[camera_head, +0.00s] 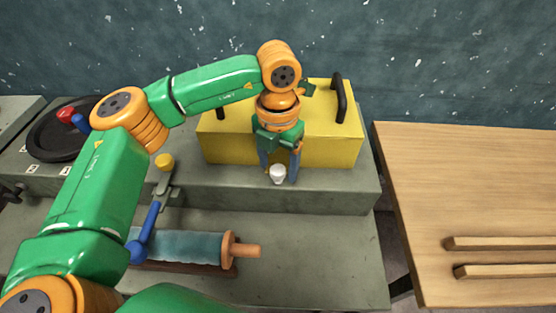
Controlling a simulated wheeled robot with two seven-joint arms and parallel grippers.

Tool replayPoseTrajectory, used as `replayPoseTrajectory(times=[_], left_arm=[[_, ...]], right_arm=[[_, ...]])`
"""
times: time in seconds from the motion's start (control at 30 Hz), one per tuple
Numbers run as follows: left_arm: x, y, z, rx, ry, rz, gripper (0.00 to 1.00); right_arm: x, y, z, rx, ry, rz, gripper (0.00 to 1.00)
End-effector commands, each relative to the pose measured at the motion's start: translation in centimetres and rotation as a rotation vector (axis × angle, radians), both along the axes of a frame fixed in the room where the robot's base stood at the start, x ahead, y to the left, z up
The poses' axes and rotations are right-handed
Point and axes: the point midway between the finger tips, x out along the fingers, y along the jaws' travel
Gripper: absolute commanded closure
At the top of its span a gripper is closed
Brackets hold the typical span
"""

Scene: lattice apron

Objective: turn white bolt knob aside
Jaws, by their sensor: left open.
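The white bolt knob (278,173) is low at the front of the yellow box (340,150), close to the grey ledge. My left gripper (279,172) points down in front of the box. Its two fingers are apart, one on each side of the knob. I cannot tell whether they touch it. The bolt behind the knob is hidden by the gripper. My right gripper is not in view.
A yellow-knobbed lever (165,162) and a blue handle (146,232) stand at left, near a roller (185,247) on the lower shelf. A black dial (58,137) lies far left. A wooden table (470,190) with two bars is at right.

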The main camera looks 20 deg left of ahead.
Motion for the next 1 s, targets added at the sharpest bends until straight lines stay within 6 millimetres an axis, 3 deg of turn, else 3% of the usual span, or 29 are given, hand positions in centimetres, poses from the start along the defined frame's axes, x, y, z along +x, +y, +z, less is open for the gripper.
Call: replayPoseTrajectory(times=[0.27, 0.37, 0.53, 0.57, 1.0], left_arm=[[0.0, -0.01, -0.68, -0.001, -0.001, 0.0, 0.28], [0.0, -0.02, -0.67, -0.001, -0.001, 0.0, 0.5], [-0.01, -0.03, -0.66, -0.002, 0.0, -0.001, 0.96], [-0.01, -0.03, -0.65, -0.002, 0.0, -0.001, 1.0], [0.02, -0.05, -0.78, -0.003, -0.001, -0.098, 1.0]], right_arm=[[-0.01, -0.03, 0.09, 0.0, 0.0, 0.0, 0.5], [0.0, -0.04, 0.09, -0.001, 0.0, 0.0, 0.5], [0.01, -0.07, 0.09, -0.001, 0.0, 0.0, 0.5], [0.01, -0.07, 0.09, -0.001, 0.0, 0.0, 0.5], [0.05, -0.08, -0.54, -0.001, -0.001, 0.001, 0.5]])
